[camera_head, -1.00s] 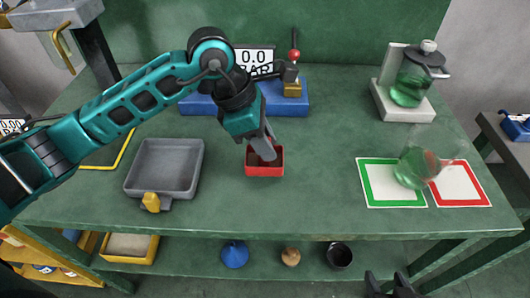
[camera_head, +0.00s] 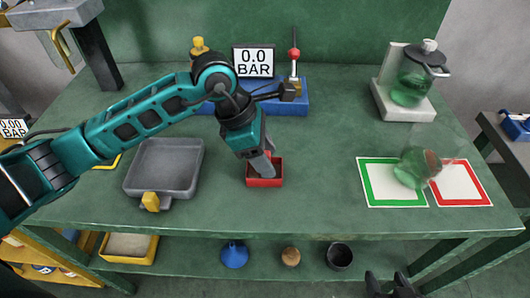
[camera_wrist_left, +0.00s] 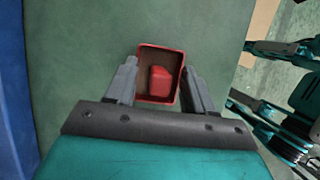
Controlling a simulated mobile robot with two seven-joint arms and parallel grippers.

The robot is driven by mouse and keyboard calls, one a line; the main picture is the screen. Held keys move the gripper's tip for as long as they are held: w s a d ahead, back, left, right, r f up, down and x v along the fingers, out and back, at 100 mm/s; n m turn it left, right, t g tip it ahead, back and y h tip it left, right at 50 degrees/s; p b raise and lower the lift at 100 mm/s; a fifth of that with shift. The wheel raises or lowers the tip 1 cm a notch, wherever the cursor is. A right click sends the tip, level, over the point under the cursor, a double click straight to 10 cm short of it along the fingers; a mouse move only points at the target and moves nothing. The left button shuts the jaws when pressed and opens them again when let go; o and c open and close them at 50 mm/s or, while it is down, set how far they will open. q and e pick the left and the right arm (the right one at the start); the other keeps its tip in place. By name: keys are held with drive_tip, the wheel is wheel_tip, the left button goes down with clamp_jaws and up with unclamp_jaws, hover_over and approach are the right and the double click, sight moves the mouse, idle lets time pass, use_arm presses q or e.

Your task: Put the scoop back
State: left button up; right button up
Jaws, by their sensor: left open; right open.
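A small red open box with a brown inside (camera_head: 265,183) sits on the green table and looks like the scoop. A red block, perhaps its handle, shows within it in the left wrist view (camera_wrist_left: 160,78). My left gripper (camera_head: 264,166) points down at the box and hides part of it. In the left wrist view its fingers (camera_wrist_left: 159,72) are open, one on each side of the box, holding nothing. My right gripper (camera_head: 390,286) is open and low at the bottom edge, in front of the table.
A grey tray with a yellow tab (camera_head: 165,165) lies left of the box. A blue base with a gauge (camera_head: 290,103) is behind. Green-framed (camera_head: 375,203) and red-framed mats (camera_head: 478,203) and a glass jar with green liquid (camera_head: 415,168) stand right. The table between is clear.

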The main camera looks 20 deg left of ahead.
use_arm(q)
drive_tip(key=shift+r, duration=0.15)
drive_tip(key=shift+a+r, duration=0.15)
drive_tip(key=shift+r, duration=0.1)
drive_tip(key=v, duration=1.1)
drive_tip(key=shift+r, duration=0.25)
drive_tip(key=shift+s+a, duration=0.1)
